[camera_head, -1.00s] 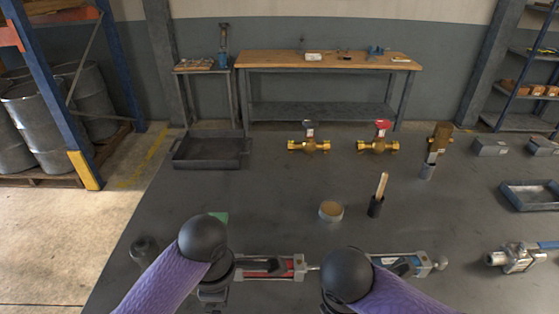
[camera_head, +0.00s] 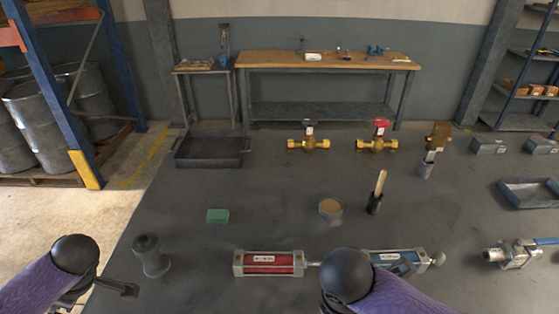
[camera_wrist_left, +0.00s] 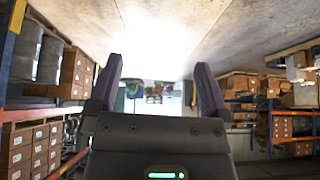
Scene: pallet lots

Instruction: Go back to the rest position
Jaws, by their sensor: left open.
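My right arm's dark round joint (camera_head: 347,274) is at the bottom centre, in front of a blue cylinder (camera_head: 402,262). The right gripper is hidden. A red cylinder (camera_head: 268,263) lies clear between the two arms.
The dark table (camera_head: 270,200) holds a green block (camera_head: 217,216), a round tan-topped piece (camera_head: 330,209), a wooden-handled tool (camera_head: 378,190), brass valves (camera_head: 309,144), a black tray (camera_head: 209,150) and a steel valve (camera_head: 519,256). A blue rack post (camera_head: 62,100) stands at the left.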

